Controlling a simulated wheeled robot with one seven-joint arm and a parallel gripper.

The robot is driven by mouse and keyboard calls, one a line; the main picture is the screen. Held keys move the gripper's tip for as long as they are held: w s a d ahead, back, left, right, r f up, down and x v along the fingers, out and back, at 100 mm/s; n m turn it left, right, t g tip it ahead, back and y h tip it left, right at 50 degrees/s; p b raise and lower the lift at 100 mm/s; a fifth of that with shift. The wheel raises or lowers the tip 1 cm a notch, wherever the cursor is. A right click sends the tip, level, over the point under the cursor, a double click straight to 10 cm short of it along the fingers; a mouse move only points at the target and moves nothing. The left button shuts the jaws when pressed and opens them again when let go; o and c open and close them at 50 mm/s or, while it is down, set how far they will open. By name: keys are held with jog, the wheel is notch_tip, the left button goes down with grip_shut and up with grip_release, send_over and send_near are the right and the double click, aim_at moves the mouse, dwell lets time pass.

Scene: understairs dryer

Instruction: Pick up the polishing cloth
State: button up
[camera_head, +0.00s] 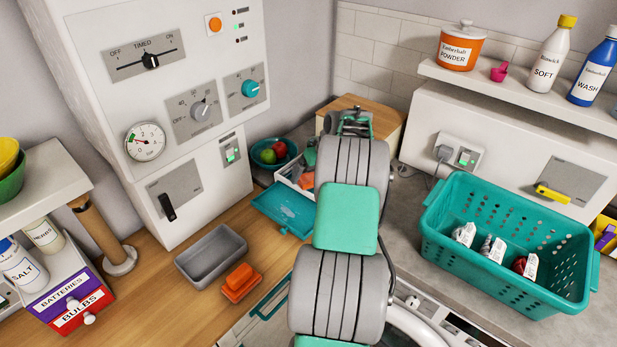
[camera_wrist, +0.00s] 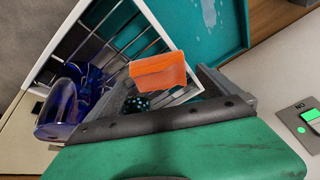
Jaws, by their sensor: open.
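An orange folded piece (camera_wrist: 158,72), which looks like the polishing cloth, sits at the white slatted rack (camera_wrist: 112,18) in the wrist view. My gripper (camera_wrist: 165,84) is open, with its dark fingers on either side of the orange piece. I cannot tell whether they touch it. A small dark dotted item (camera_wrist: 138,102) shows below it, partly hidden by my gripper. In the head view, the rack (camera_head: 284,180) is partly hidden by my arm, and an orange patch (camera_head: 307,181) shows in it.
Blue glassware (camera_wrist: 60,105) stands in the rack beside my left finger. A teal tray (camera_head: 282,208) lies in front of the rack. A bowl of fruit (camera_head: 272,153) is behind it. A grey tub (camera_head: 211,254) and teal basket (camera_head: 505,240) stand either side of my arm.

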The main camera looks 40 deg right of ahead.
jog(key=shift+w+f, duration=0.2)
jog(key=shift+f, duration=0.05)
jog(key=c, duration=1.5)
jog(key=shift+r, duration=0.15)
jog(key=shift+r+b, duration=0.3)
jog(key=shift+b, duration=0.2)
jog(key=s+a+r+b, duration=0.1)
jog(key=s+a+r, duration=0.2)
jog(key=r, duration=0.1)
jog(key=s+a+r+b, duration=0.2)
jog(key=s+a+r, duration=0.1)
jog(key=s+r, duration=0.1)
jog(key=s+a+r+b, duration=0.2)
jog(key=s+a+r, duration=0.1)
jog(key=r, duration=0.1)
jog(key=shift+s+a+r, duration=0.1)
jog(key=shift+s, duration=0.3)
